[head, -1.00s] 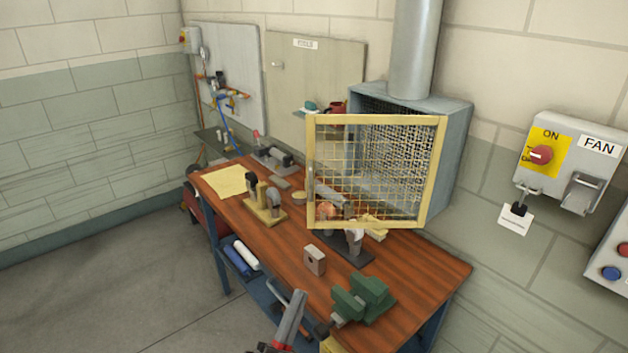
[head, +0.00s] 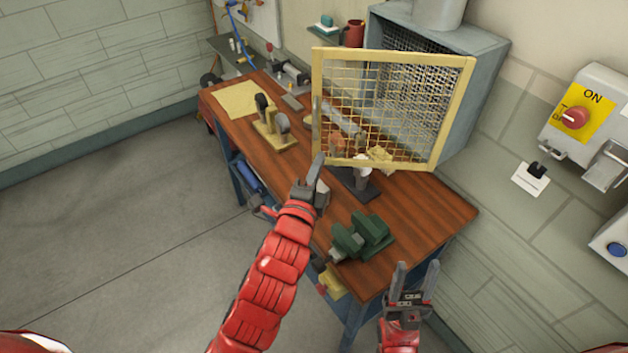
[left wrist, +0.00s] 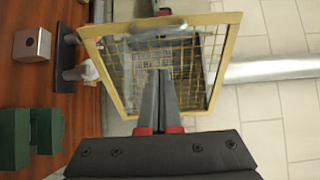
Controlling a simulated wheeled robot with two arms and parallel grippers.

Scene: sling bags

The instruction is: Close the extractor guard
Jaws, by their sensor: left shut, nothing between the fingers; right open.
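The extractor guard is a yellow frame (head: 395,55) with wire mesh. It stands swung out from the front of the grey-blue extractor hood (head: 478,95), with its right side close to the hood. A grey handle (head: 316,118) is on its left bar. My left gripper (head: 317,168) is shut and empty, near the guard's lower left corner; touching cannot be told. In the left wrist view the shut fingers (left wrist: 160,85) point towards the guard's frame (left wrist: 226,62) and cover part of the mesh. My right gripper (head: 416,275) is open and empty, beyond the bench's front right corner.
The wooden bench (head: 425,205) carries a green vice (head: 362,236), a dark stand (head: 352,185) under the guard and a yellow tool rack (head: 271,132). A metal block (left wrist: 32,43) lies near my left gripper. The fan switch box (head: 590,120) is on the right wall.

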